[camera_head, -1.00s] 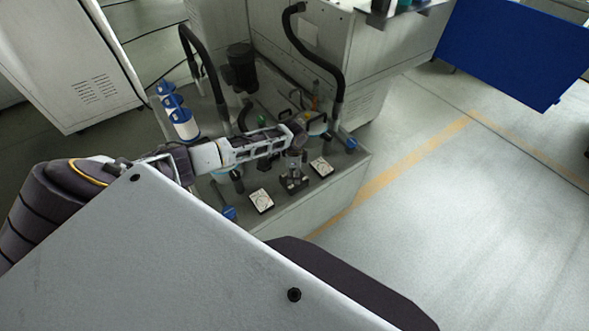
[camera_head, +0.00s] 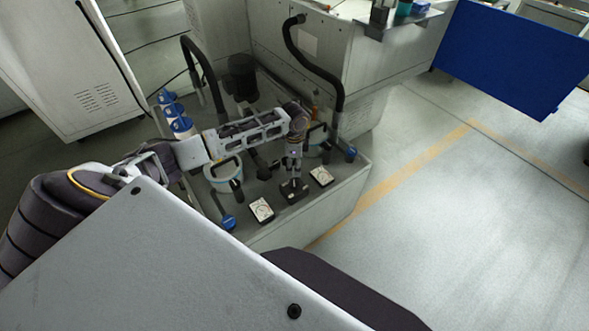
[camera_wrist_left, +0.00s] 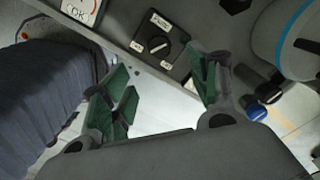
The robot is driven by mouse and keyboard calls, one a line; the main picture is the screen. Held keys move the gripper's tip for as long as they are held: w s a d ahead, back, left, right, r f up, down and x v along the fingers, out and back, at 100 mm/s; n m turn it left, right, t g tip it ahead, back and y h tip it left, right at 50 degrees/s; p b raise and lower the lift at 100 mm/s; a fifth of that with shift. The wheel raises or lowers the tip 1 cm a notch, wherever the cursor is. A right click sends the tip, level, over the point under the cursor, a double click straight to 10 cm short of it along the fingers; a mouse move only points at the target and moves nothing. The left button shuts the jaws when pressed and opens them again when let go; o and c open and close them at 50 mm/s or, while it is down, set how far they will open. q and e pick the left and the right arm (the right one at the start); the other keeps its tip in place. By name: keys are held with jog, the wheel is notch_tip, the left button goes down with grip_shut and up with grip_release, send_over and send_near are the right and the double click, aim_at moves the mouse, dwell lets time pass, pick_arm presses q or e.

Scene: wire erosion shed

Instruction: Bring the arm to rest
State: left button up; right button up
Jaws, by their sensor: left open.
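My left arm reaches in from the left over a grey-topped cabinet (camera_head: 262,236). My left gripper (camera_head: 293,177) points down over a small black rotary switch box (camera_head: 292,193) near the cabinet's front edge. In the left wrist view the gripper (camera_wrist_left: 162,75) has its two green-padded fingers spread wide with nothing between them. The switch knob (camera_wrist_left: 157,45) shows beyond the fingertips, apart from them as far as I can tell. My right gripper is not in view.
Two white-faced gauges or plates (camera_head: 261,210) (camera_head: 321,176) flank the switch box. A blue-rimmed white canister (camera_head: 222,173) stands left of it. Black hoses (camera_head: 322,65) rise behind. A blue panel (camera_head: 515,55) is at upper right. Floor at right is clear.

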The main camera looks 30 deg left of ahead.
pick_arm(q)
jog(key=shift+r, duration=0.25)
dwell(0.4)
